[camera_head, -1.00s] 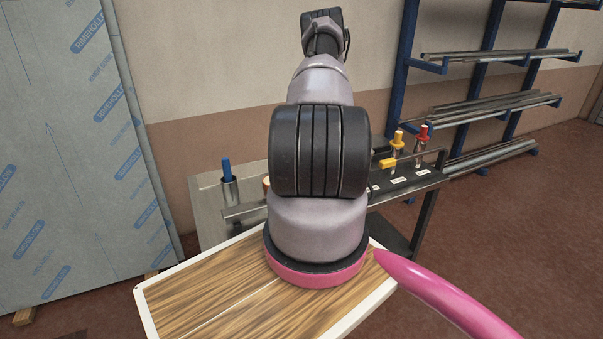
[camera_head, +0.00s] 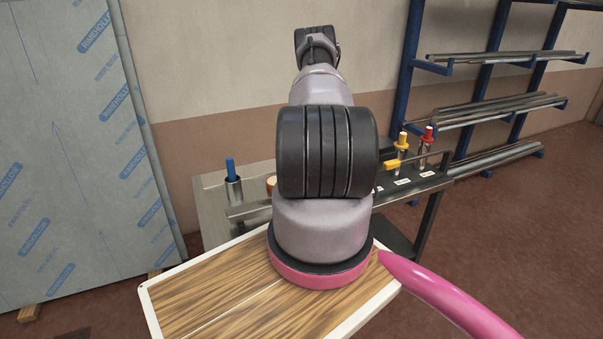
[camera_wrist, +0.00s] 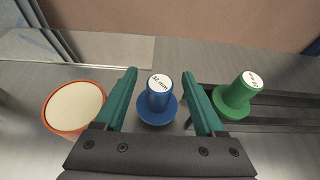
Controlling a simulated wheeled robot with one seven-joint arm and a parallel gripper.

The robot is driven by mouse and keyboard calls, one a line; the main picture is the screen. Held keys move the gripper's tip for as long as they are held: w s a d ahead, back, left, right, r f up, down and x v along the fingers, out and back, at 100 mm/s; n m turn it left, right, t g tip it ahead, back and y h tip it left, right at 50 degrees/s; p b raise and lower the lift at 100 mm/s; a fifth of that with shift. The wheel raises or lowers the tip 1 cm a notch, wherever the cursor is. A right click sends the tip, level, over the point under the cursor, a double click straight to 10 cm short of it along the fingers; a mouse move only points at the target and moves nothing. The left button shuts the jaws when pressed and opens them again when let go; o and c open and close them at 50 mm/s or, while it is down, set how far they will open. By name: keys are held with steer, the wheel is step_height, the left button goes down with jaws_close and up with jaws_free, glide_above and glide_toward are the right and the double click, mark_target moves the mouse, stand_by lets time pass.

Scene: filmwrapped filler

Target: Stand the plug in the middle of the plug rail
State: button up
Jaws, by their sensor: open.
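In the wrist view a blue plug (camera_wrist: 157,104) with a round flange and a white top label reading about "32 mm" stands upright on the grey metal surface. My gripper (camera_wrist: 159,74) is open, with one green finger on each side of this plug and gaps between. A green plug (camera_wrist: 237,94) with a white label stands to the right, at the dark rail-like bars (camera_wrist: 275,123). In the head view my arm hides the gripper and the blue plug. The dark rail (camera_head: 409,184) with white labels shows to the right of my arm.
An orange-rimmed round container (camera_wrist: 74,107) stands left of my gripper. In the head view a blue-topped item sits in a metal cup (camera_head: 234,191). A yellow-topped piece (camera_head: 402,150) and a red-topped piece (camera_head: 425,147) stand at the rail. A metal rack (camera_head: 480,110) stands behind.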

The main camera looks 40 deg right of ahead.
jaws_close()
